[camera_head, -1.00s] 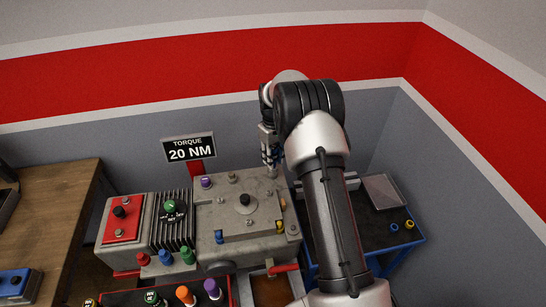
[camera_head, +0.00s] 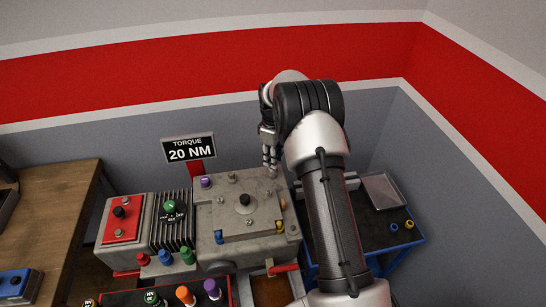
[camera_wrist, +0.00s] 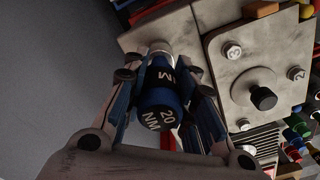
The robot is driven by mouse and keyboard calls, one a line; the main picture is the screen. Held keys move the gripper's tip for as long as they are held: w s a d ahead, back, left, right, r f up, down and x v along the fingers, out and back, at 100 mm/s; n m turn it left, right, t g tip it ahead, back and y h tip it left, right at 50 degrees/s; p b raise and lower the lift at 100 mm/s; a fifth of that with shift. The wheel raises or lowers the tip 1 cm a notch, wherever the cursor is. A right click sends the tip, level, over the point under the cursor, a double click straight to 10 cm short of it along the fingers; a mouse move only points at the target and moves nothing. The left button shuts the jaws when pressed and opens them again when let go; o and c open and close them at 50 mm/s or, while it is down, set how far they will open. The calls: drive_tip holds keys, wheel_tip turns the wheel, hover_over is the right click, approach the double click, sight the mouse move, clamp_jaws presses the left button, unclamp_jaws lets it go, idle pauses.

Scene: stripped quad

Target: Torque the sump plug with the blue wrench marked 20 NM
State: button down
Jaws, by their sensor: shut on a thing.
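My gripper (camera_head: 269,160) is over the far right corner of the grey engine block (camera_head: 205,250). In the wrist view my gripper (camera_wrist: 160,78) is shut on the blue wrench (camera_wrist: 158,100), with its fingers on both sides. White "20 NM" lettering shows on the wrench's end. A pale metal round part (camera_wrist: 160,47) lies beyond the wrench at the block's corner. I cannot tell whether it is the wrench's head or the sump plug, or whether the two touch. The wrench is hidden in the head view.
A "TORQUE 20 NM" sign (camera_head: 188,148) stands behind the block. The block's top has a black knob (camera_head: 244,199) and several bolts. Coloured-handled tools stand in a red rack (camera_head: 125,298) in front. A dark cart (camera_head: 375,232) is at the right, a wooden bench (camera_head: 60,195) at the left.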

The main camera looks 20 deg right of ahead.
drive_tip(key=shift+m, duration=0.7)
drive_tip(key=shift+m, duration=1.2)
drive_tip(key=shift+r, duration=0.2)
drive_tip(key=shift+r+p, duration=1.6)
drive_tip(key=shift+r, duration=0.85)
drive_tip(key=shift+r+p, duration=1.25)
drive_tip(key=shift+r, duration=0.8)
